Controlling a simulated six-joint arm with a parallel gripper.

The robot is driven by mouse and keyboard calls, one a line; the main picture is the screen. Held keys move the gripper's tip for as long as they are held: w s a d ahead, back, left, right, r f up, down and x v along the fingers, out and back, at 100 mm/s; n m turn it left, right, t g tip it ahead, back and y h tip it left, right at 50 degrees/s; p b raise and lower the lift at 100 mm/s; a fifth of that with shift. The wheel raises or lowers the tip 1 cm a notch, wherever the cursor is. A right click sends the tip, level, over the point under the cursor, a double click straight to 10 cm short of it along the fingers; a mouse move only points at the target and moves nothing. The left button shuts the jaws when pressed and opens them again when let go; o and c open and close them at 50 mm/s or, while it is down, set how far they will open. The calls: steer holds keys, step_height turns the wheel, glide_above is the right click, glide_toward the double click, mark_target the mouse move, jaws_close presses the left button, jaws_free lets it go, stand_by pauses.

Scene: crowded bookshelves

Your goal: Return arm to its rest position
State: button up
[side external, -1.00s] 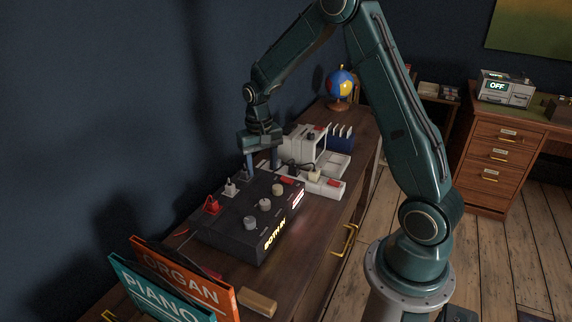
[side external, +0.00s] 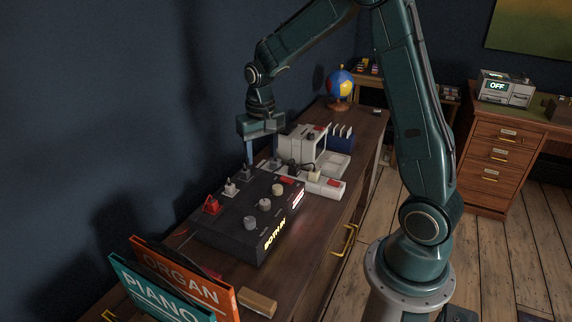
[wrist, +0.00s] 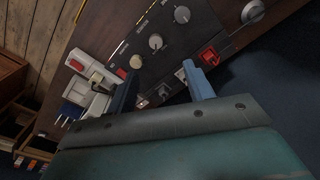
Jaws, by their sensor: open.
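My teal arm reaches from its base at the right over the dark wooden cabinet. My gripper (side external: 262,149) points down above the far end of a black control box. In the wrist view my gripper (wrist: 160,78) has its two fingers well apart with nothing held between them. The black box (side external: 229,236) has knobs, switches and a lit label reading "BOTH IN". I cannot tell whether the fingertips touch the box's rear switches.
A white device (side external: 301,146) and a blue rack (side external: 340,138) stand behind the box. A globe (side external: 341,84) is farther back. "ORGAN" (side external: 185,285) and "PIANO" (side external: 150,295) books stand in front. A desk (side external: 497,150) holds a device (side external: 507,88) reading "OFF". The wall is close at left.

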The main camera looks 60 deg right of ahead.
steer(key=s+a+r+n+t, duration=0.2)
steer(key=s+a+r, duration=0.4)
steer(key=s, duration=0.5)
steer(key=s+a+r+n+t, duration=0.3)
steer(key=s+a+r, duration=0.3)
steer(key=s, duration=0.5)
steer(key=shift+s+r+n, duration=0.15)
steer(key=shift+r+n, duration=0.55)
steer(key=shift+r, duration=0.2)
steer(key=shift+a, duration=0.1)
